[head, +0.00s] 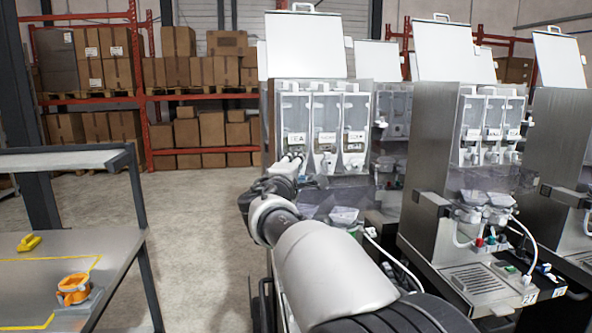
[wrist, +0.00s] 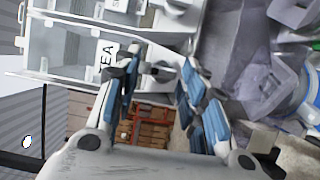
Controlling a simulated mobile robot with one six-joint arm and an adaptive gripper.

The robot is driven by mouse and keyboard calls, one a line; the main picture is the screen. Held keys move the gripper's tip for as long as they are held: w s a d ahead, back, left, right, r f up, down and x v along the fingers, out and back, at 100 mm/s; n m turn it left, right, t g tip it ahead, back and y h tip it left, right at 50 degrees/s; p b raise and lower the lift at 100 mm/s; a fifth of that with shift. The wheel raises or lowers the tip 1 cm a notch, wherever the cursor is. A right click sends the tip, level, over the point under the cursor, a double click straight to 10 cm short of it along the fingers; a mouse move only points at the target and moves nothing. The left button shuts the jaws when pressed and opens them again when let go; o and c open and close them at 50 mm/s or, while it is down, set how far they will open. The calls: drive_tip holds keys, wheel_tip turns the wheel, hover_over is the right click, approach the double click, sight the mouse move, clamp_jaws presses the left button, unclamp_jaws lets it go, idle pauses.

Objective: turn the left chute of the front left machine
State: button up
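The front left machine (head: 305,50) has three clear canisters in a row, the left one labelled TEA (wrist: 106,52). My gripper (head: 291,163) is at the lower front of the TEA canister (head: 296,112) and covers most of the left chute in the head view. In the wrist view my gripper (wrist: 160,62) has its two blue-padded fingers well apart. A small pale part, probably the left chute (wrist: 160,73), shows between the fingertips. I cannot tell whether either finger touches it. The middle chute (head: 327,160) and right chute (head: 354,163) hang to the right.
More dispensing machines (head: 450,130) stand close on the right, with hoses and drip trays. A metal table (head: 50,265) on the left holds an orange object (head: 73,289) and a yellow object (head: 29,243). Open concrete floor (head: 195,220) lies between. Shelves with boxes (head: 185,75) are behind.

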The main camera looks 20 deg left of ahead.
drive_tip(key=shift+f, duration=0.4)
drive_tip(key=s+d, duration=0.1)
drive_tip(key=s, duration=0.7)
drive_tip(key=shift+d+r, duration=0.15)
drive_tip(key=shift+r, duration=0.2)
